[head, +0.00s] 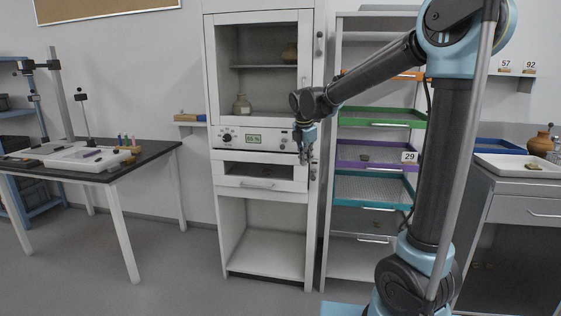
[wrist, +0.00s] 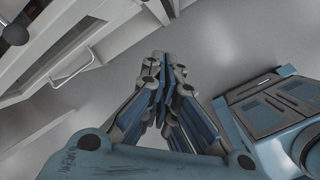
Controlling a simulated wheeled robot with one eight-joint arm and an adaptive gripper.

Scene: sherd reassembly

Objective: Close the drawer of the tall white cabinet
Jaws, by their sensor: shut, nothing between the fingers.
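The tall white cabinet (head: 217,120) stands in the middle of the head view, with a glass door above and a control panel with a green display. Below the panel is its drawer (head: 232,182), with a dark opening showing above the front and a bar handle on the front. The drawer front appears to stand out from the cabinet. The drawer handle also shows in the wrist view (wrist: 73,68) at the upper left. My gripper (head: 306,160) is shut and empty, in front of the cabinet's right side. In the wrist view its fingers (wrist: 163,60) are together, to the right of the handle and apart from it.
A rack with coloured trays (head: 382,112) stands right of the cabinet, behind my arm. A dark-topped table (head: 110,172) with instruments is at the left. A grey counter (head: 510,205) is at the right. The floor (head: 180,255) before the cabinet is clear.

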